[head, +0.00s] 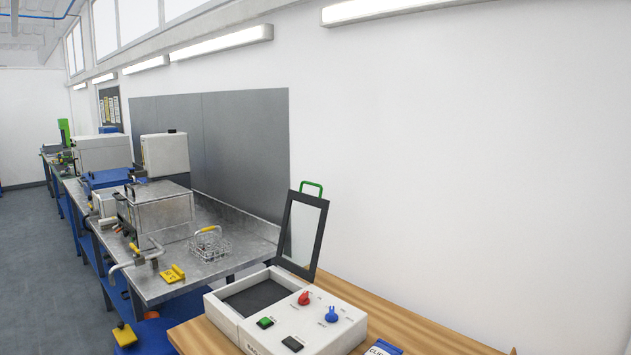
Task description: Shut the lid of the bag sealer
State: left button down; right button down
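The bag sealer (340,340) is a white box at the lower middle, on a wooden bench. Its top has a dark recessed chamber, a red knob (304,298), a blue knob (331,314), a green button (265,322) and a black button. Its lid (321,236), a dark frame around a clear pane, stands open and nearly upright at the box's back edge. A green handle (312,185) is on the lid's top edge. The box's front is cut off by the picture's lower edge. Neither of my grippers is in view.
The wooden bench top (420,328) is bare right of the sealer, except a blue-and-white item (384,347) at the lower edge. On the left, a metal bench (175,272) holds a wire basket (210,244) and a metal tank (160,211). A white wall stands behind.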

aim_at(305, 217)
jog(key=j+z, duration=0.1)
jog(key=z, duration=0.65)
jog(key=i+j+z, duration=0.15)
jog(key=j+z, duration=0.2)
jog(key=i+j+z, duration=0.1)
jog(key=j+z, duration=0.25)
jog(key=j, duration=0.15)
jog(key=j+z, duration=0.45)
jog(key=j, duration=1.05)
jog(key=k+j+z, duration=0.1)
jog(key=j, duration=1.05)
